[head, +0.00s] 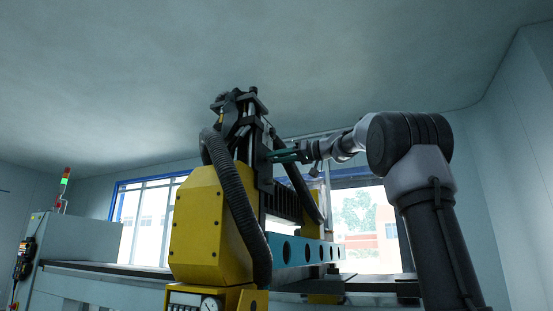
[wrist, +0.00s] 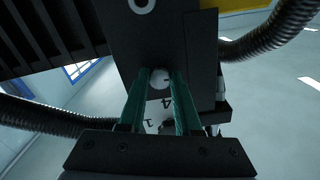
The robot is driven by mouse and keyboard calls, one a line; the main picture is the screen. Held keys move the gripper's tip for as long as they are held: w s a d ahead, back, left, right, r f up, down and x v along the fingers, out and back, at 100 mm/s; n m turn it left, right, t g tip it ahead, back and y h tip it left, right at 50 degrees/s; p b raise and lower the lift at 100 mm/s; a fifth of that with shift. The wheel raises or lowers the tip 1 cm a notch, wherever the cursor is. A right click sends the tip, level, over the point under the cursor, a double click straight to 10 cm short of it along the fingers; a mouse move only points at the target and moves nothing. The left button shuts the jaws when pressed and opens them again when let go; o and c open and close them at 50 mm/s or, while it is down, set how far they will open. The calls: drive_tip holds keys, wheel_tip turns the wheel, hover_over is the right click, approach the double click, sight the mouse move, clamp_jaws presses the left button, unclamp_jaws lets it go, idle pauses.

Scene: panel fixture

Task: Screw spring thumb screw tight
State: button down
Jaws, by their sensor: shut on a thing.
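In the wrist view, the two green fingers of my gripper (wrist: 162,78) reach up to a dark block (wrist: 165,40). Between their tips is a small pale round head (wrist: 160,77), which looks like the spring thumb screw. The fingers are shut on it, one on each side. A pale surface with a "4" and a "1" shows between the fingers, nearer the gripper body. In the head view, my gripper (head: 271,156) meets the black upright head of the yellow machine (head: 205,225) from the right. The screw is too small to make out there, and how deep it sits cannot be told.
A black ribbed hose (head: 235,195) curves down the machine's front; hoses also show on both sides in the wrist view. A teal beam with round holes (head: 300,251) runs below my arm. A control cabinet with a signal lamp (head: 65,180) stands at the left.

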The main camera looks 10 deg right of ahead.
drive_tip(key=shift+m, duration=17.4)
drive_tip(key=c, duration=0.6)
unclamp_jaws()
drive_tip(key=shift+r, duration=0.1)
